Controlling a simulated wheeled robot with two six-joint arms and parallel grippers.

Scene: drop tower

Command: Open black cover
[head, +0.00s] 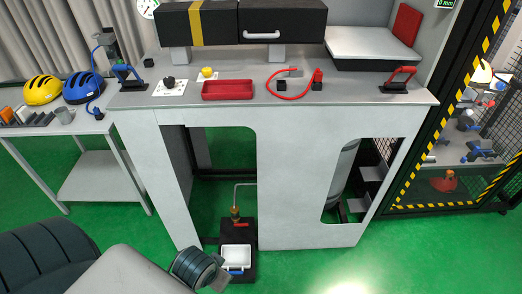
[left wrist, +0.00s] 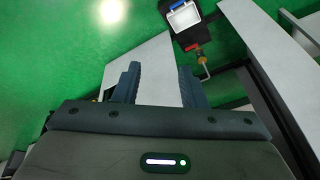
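A black cover (head: 283,20) with a white handle (head: 262,35) forms the right part of a long black box at the back of the workbench, in the head view. It looks closed. Beside it on the left is another black section (head: 220,22) with a yellow stripe. My right gripper is not in view.
The grey bench (head: 340,90) carries a red tray (head: 228,90), a red cable (head: 292,88) and a white-topped block (head: 370,43). A black floor unit with a white container (head: 236,258) stands under the bench. A side table (head: 90,125) with helmets is at left, a striped cage at right.

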